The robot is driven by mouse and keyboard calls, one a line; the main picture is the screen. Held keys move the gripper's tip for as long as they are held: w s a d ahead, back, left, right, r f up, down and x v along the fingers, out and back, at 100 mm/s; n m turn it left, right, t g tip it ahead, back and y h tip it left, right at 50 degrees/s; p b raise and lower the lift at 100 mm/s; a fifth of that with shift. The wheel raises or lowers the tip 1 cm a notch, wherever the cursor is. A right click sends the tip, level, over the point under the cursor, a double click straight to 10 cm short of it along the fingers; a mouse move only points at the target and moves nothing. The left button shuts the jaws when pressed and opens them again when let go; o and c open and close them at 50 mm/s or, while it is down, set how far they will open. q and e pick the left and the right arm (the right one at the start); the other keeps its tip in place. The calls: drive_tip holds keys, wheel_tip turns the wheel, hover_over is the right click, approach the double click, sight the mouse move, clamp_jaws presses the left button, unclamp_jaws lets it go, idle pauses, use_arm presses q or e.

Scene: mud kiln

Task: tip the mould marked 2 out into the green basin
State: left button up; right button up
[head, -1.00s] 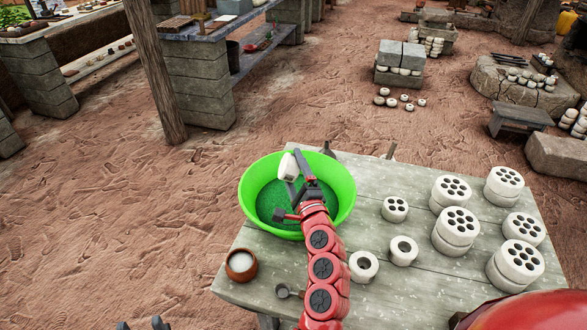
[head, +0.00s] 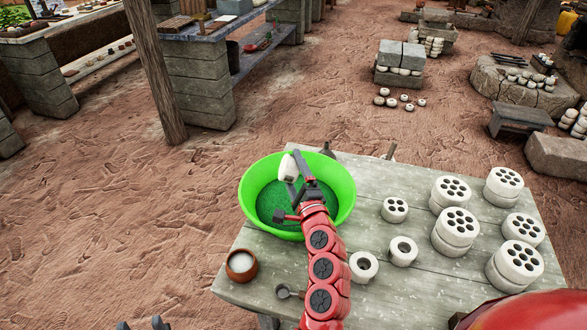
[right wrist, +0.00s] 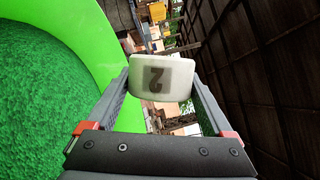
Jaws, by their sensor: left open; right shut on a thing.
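The white mould marked 2 (right wrist: 161,78) is held between the fingers of my right gripper (right wrist: 160,100), with its 2 facing the wrist camera. In the head view the mould (head: 288,168) is tilted over the far left part of the green basin (head: 345,190). The basin stands on the table and has green granular stuff (head: 270,205) in it. The mould's opening is hidden, so I cannot tell whether anything is inside. My right gripper (head: 292,177) is shut on the mould above the basin. My left gripper (head: 142,324) shows only its tips at the bottom edge; it is open and empty.
The ground left of the table is clear.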

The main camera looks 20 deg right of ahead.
sight(293, 160)
drive_tip(key=n+p, duration=0.2)
drive_tip(key=r+n+g+p, duration=0.1)
drive_tip(key=n+p, duration=0.1)
drive_tip(key=r+n+g+p, duration=0.1)
drive_tip(key=p, duration=0.1)
drive_tip(key=shift+n+p, duration=0.4)
drive_tip(key=shift+f+n+g+p, duration=0.25)
drive_tip(key=shift+n+g+p, duration=0.05)
drive_tip(key=shift+n+p, duration=0.2)
drive_tip(key=n+g+p, duration=0.1)
drive_tip(key=n+p, duration=0.1)
drive_tip(key=p, duration=0.3)
drive_tip(key=r+n+h+p, duration=0.1)
drive_tip(key=n+p, duration=0.2)
drive_tip(key=p, duration=0.1)
drive_tip(key=shift+r+g+p, duration=0.3)
drive_tip(key=shift+g+p, duration=0.05)
drive_tip(key=shift+g, duration=0.05)
drive_tip(key=shift+f+n+h+p, duration=0.15)
drive_tip(key=shift+n+h+p, duration=0.25)
drive_tip(key=shift+h+p, duration=0.1)
drive_tip(key=shift+a+r+n+g+h+p, duration=0.1)
drive_tip(key=shift+r+n+g+h+p, duration=0.25)
drive_tip(key=shift+n+p, duration=0.65)
drive_tip(key=shift+n+g+h+b, duration=0.25)
drive_tip(key=shift+n+h+b, duration=0.4)
drive_tip(key=shift+n+b, duration=0.35)
drive_tip(key=shift+n, duration=0.5)
drive_tip(key=shift+r+h, duration=0.1)
drive_tip(key=shift+h, duration=0.3)
